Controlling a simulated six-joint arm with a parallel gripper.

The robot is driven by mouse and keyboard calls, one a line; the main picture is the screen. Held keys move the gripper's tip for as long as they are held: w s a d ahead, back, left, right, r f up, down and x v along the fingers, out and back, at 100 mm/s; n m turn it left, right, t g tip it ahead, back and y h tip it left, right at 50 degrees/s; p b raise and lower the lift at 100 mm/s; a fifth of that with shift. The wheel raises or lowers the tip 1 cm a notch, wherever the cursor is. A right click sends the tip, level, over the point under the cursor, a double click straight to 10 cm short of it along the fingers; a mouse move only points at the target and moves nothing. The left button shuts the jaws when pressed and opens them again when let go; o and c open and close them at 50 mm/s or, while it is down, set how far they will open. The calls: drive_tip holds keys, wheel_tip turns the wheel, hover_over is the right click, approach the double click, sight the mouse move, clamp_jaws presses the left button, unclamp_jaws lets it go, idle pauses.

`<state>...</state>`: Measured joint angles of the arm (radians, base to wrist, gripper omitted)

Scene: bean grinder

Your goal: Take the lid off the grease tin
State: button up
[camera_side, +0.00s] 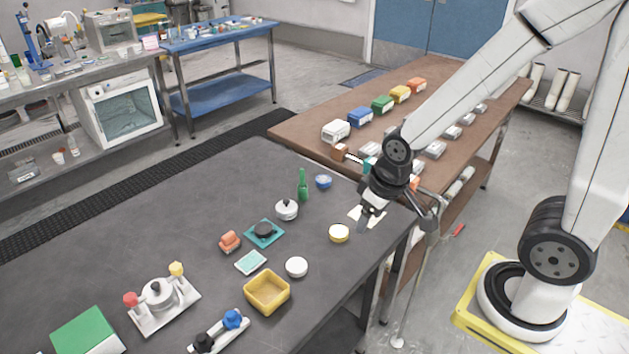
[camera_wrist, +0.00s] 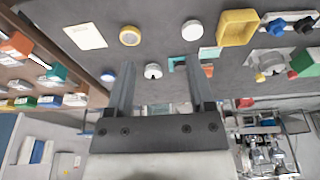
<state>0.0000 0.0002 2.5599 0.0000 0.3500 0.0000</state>
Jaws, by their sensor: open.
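Several small round containers stand on the dark table, and I cannot tell for certain which is the grease tin. A yellow-rimmed tin with a pale top (camera_side: 339,233) is nearest my gripper (camera_side: 366,217); it also shows in the wrist view (camera_wrist: 130,36). My gripper is open and empty, above the table's right end, right of the yellow tin. In the wrist view its two fingers (camera_wrist: 160,66) are wide apart.
A white card (camera_side: 367,214) lies partly behind my gripper. A green bottle (camera_side: 302,187), a teal mat with a dark disc (camera_side: 264,232), an orange block (camera_side: 230,241) and a yellow tray (camera_side: 267,291) occupy the table. A brown bench (camera_side: 300,131) with coloured boxes adjoins. The table's far left is clear.

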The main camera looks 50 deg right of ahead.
drive_tip(key=m+y, duration=0.3)
drive_tip(key=m, duration=2.4)
approach(286, 200)
drive_tip(key=f, duration=0.1)
drive_tip(key=shift+f+t, duration=0.2)
drive_tip(key=shift+t, duration=0.1)
drive_tip(key=shift+f, duration=0.1)
drive_tip(key=shift+x, duration=1.2)
drive_tip(key=shift+a, duration=0.15)
drive_tip(key=shift+x, duration=2.55)
